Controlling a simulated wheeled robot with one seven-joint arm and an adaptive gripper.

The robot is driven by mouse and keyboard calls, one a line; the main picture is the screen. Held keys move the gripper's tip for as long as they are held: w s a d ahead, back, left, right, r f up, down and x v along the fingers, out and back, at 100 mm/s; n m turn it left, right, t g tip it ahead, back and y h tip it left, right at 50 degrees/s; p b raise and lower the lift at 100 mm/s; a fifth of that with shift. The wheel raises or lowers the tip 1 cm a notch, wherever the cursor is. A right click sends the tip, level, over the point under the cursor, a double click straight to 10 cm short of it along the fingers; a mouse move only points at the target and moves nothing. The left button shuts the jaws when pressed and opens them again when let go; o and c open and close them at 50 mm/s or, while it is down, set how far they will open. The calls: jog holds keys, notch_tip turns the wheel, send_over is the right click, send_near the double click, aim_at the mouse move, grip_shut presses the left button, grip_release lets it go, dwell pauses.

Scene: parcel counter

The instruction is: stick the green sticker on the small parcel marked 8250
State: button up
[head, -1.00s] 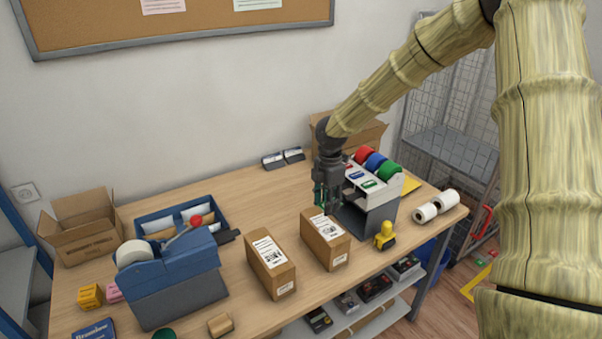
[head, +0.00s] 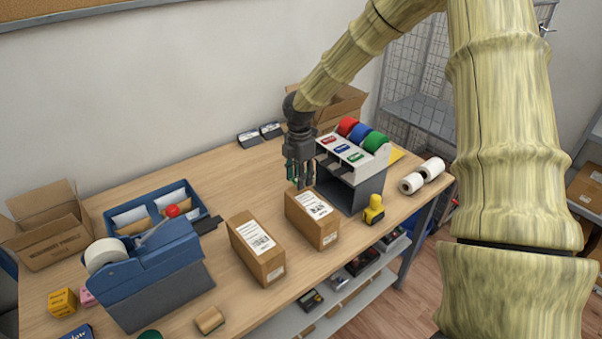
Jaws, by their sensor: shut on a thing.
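Two small brown parcels with white labels stand side by side on the table: a left parcel (head: 271,268) and a right parcel (head: 325,235). The label numbers are too small to read, so I cannot tell which is 8250. My gripper (head: 299,184) points down just above the back edge of the right parcel. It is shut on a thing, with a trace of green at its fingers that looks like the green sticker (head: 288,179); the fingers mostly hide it. The sticker dispenser (head: 367,192) with red, blue and green rolls stands right of my gripper.
A yellow stamp-like thing (head: 373,210) stands right of the right parcel. A blue tape dispenser (head: 150,285) and a blue tray (head: 113,221) are at left. White rolls (head: 411,183) lie at the right edge.

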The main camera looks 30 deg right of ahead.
aim_at(299, 195)
jog(key=shift+w+f, duration=0.2)
jog(key=shift+f, duration=0.25)
jog(key=shift+w+f, duration=0.2)
jog(key=shift+f, duration=0.25)
jog(key=shift+f+b, duration=0.3)
jog(key=shift+b, duration=0.15)
jog(key=shift+s+f+b, duration=0.5)
jog(key=shift+s, duration=0.4)
jog(key=shift+w+f, duration=0.65)
jog(key=shift+f, duration=0.35)
jog(key=shift+s+r, duration=0.3)
jog(key=shift+s, duration=0.1)
jog(key=o, duration=0.5)
jog(key=shift+o, duration=1.2)
jog(key=shift+w+f, duration=0.2)
jog(key=shift+w, duration=0.05)
jog(key=shift+s+r, duration=0.15)
